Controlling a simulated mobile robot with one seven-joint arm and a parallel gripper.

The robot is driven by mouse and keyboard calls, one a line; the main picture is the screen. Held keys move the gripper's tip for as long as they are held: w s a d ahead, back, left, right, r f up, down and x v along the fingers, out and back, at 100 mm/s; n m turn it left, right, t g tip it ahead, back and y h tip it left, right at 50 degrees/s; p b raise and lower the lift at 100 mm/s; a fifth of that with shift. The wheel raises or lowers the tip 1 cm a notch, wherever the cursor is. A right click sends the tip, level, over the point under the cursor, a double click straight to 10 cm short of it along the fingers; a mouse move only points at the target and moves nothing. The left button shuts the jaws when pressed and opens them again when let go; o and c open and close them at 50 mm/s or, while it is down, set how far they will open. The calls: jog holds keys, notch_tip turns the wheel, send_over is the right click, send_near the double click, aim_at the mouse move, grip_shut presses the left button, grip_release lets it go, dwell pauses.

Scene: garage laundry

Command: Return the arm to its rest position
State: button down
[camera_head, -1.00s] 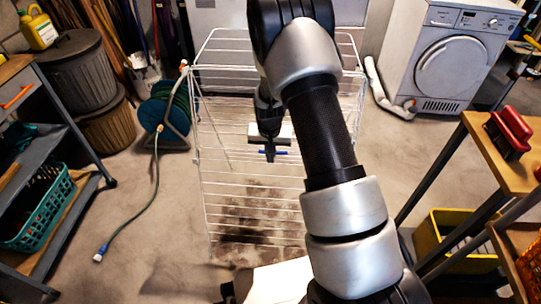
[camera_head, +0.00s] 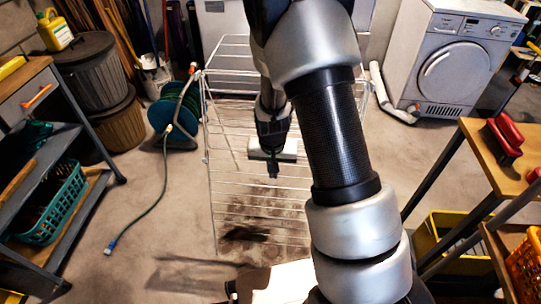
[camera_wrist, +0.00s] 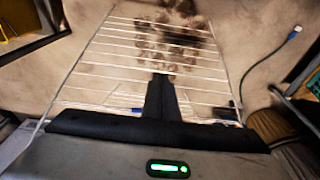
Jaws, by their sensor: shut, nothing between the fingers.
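My arm rises in front of the head camera and bends down over the white wire drying rack (camera_head: 225,200). My gripper (camera_head: 273,174) hangs in front of the rack in the head view, with its dark fingers pointing down. In the wrist view the fingers of my gripper (camera_wrist: 160,80) are together and hold nothing. The drying rack (camera_wrist: 105,42) lies beyond them there. I cannot tell whether the gripper touches the wires. My arm hides part of the rack's right side in the head view.
A green hose reel (camera_head: 174,112) stands left of the rack. A washing machine (camera_head: 449,60) is at the back right. A shelf with a teal basket (camera_head: 52,205) is at the left. A wooden table (camera_head: 480,150) and yellow bin (camera_head: 445,235) are at the right. Floor shows between.

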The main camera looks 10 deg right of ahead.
jog(key=s+r+n+t+y, duration=0.1)
jog(key=s+r, duration=0.2)
jog(key=r, duration=0.8)
jog(key=s+r+t, duration=0.1)
jog(key=s+r, duration=0.2)
jog(key=r, duration=0.8)
jog(key=s+d+r+n+t, duration=0.1)
jog(key=s+r+n+t, duration=0.15)
jog(key=s+r, duration=1.05)
notch_tip(320, 180, up, 22)
jog(key=s+p, duration=0.2)
jog(key=p, duration=2.1)
jog(key=shift+s+f+g, duration=0.15)
jog(key=shift+f+g, duration=0.1)
jog(key=shift+g, duration=0.2)
